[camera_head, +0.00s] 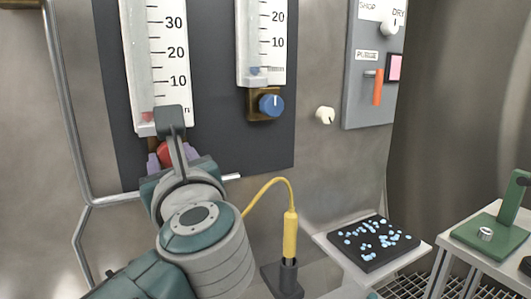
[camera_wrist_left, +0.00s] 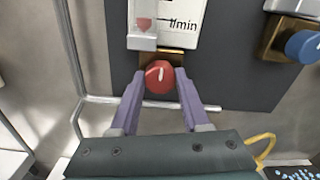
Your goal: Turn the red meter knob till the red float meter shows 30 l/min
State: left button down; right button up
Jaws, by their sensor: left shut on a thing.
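The red float meter (camera_head: 157,60) is the left one of two white-scaled tubes on a dark panel. Its red float (camera_head: 147,116) sits low in the tube, well below the 10 mark; it also shows in the left wrist view (camera_wrist_left: 143,24). The red meter knob (camera_wrist_left: 155,82) is under the meter, its white pointer line near upright. My left gripper (camera_wrist_left: 160,84) has its purple fingers on either side of the knob and is shut on it. In the head view my gripper (camera_head: 168,158) and wrist partly hide the knob (camera_head: 165,151). My right gripper is not in view.
A second meter with a blue knob (camera_head: 271,104) is on the right. A yellow probe (camera_head: 290,235) with a cable stands below, beside a dark tray (camera_head: 368,262).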

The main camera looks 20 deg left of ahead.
pick_arm(q)
jog(key=shift+m, duration=0.3)
jog(key=m+p, duration=0.1)
jog(key=m, duration=0.2)
jog(key=shift+m+p, duration=0.4)
jog(key=shift+m, duration=1.2)
jog(key=shift+c, duration=1.9)
grip_release()
